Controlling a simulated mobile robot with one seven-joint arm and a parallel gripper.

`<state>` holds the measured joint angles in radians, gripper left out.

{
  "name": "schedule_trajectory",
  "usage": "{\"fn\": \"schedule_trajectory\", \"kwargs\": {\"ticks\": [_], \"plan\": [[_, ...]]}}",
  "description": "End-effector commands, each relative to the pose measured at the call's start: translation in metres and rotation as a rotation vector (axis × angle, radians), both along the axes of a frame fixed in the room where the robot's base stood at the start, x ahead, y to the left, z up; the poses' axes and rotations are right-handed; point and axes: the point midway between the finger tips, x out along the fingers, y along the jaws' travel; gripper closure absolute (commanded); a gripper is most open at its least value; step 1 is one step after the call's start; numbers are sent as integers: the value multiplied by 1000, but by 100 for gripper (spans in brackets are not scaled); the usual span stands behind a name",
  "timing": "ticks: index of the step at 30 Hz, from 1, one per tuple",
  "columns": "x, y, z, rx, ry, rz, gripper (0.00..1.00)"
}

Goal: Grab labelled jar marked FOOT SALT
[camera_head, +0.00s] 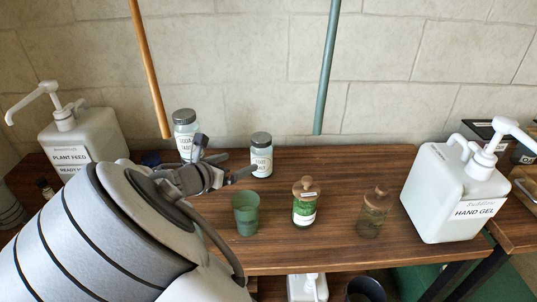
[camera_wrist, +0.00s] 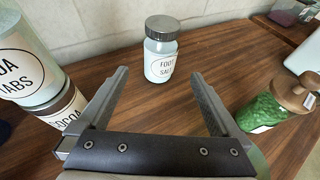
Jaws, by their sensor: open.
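The FOOT SALT jar (camera_wrist: 161,50) is a clear jar with a dark grey lid, pale contents and a white round label. It stands upright on the wooden table, towards the wall; it also shows in the head view (camera_head: 261,158). My gripper (camera_wrist: 158,73) is open and empty. Its two fingers point towards the jar, which stands ahead of them, roughly centred between the tips in the wrist view and not enclosed. In the head view my gripper (camera_head: 226,156) is to the left of the jar, with one finger close to it.
A TABS jar (camera_wrist: 25,60) and a COCOA jar (camera_wrist: 66,107) are close at my gripper's left. A green cup (camera_head: 246,214), a cork-topped green jar (camera_head: 304,207) and a brown bottle (camera_head: 373,215) stand nearer the front. Pump containers (camera_head: 452,190) (camera_head: 78,142) flank them.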

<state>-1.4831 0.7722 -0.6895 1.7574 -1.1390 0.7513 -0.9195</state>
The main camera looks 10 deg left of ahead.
Motion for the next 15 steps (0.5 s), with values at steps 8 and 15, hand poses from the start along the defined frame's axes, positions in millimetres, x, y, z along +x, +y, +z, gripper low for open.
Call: {"fn": "schedule_trajectory", "kwargs": {"ticks": [8,15], "plan": [[52,-19,-25,0,-1,-7,0],[91,-32,-41,2,1,-7,0]]}}
